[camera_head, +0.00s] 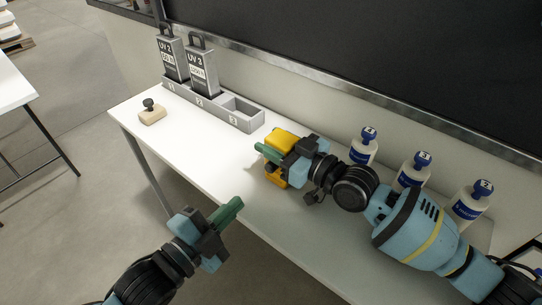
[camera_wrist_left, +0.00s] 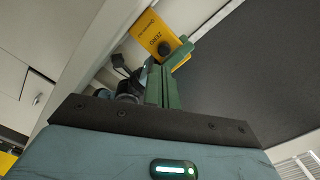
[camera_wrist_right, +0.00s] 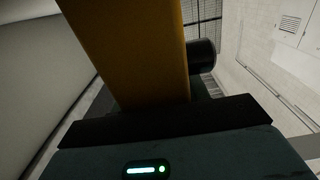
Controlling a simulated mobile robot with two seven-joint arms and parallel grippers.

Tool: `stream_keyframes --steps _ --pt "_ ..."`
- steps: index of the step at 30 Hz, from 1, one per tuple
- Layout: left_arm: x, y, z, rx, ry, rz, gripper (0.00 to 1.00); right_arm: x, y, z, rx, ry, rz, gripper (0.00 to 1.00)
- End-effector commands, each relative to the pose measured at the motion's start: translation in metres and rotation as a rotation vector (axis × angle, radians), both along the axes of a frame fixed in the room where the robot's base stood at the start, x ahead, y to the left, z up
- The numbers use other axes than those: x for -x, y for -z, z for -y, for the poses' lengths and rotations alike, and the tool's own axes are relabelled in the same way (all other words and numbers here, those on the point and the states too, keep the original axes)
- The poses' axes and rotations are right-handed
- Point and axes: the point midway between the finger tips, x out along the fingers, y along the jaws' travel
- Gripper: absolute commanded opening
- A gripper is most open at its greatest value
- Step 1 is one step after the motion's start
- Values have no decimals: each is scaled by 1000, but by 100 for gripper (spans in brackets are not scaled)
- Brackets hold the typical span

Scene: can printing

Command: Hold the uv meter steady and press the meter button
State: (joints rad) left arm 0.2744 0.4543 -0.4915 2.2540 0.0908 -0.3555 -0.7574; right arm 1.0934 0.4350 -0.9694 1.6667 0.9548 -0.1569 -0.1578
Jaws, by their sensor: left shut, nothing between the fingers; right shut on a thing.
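The yellow uv meter (camera_head: 272,182) is above the white table near its middle. My right gripper (camera_head: 268,152) is shut on it; its yellow side fills much of the right wrist view (camera_wrist_right: 130,45), with a black round part (camera_wrist_right: 203,55) sticking out. In the left wrist view the meter (camera_wrist_left: 151,29) shows dark lettering reading "ZERO" and a dark round knob (camera_wrist_left: 166,48), likely the button. My left gripper (camera_head: 236,205) is shut and empty, in front of the table's front edge, apart from the meter. Its green fingers (camera_wrist_left: 162,88) point toward the meter.
A grey rack (camera_head: 240,122) holds two grey units, UV 2 (camera_head: 172,60) and UV 3 (camera_head: 202,72); its right slot is empty. A stamp with a black knob (camera_head: 151,112) sits at the left. Three white bottles with blue caps (camera_head: 363,148) stand behind my right arm.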

Motion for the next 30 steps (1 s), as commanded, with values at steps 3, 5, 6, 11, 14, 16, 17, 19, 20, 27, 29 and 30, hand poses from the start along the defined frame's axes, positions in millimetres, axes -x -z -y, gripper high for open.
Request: stream_keyframes --steps 3,5,6,11,14,16,17,19,20,27,29,30 --pt "0 10 7 -131 -38 36 0 0 1 0 1 0 -1 17" --pt "0 16 11 -218 -65 61 0 0 1 0 1 0 -1 17" --pt "0 19 12 -279 -85 78 0 0 1 0 1 0 -1 17" --pt "-1 28 16 -512 -169 139 0 0 1 0 1 0 -1 17" --pt "-1 29 17 -655 -228 171 0 0 1 0 1 0 -1 17" --pt "0 28 16 -752 -274 192 0 0 1 0 1 0 -1 17" --pt "0 27 15 -793 -293 199 0 0 1 0 1 0 -1 17" --pt "1 24 13 -888 -342 216 0 0 1 0 1 0 -1 17" --pt "2 22 13 -928 -364 223 0 0 1 0 1 0 -1 17" --pt "10 4 4 -1181 -519 245 0 0 1 0 1 0 -1 17" --pt "12 0 2 -1220 -546 247 0 0 1 0 1 0 -1 17" --pt "13 -2 1 -1242 -562 247 0 0 1 0 1 0 -1 17"
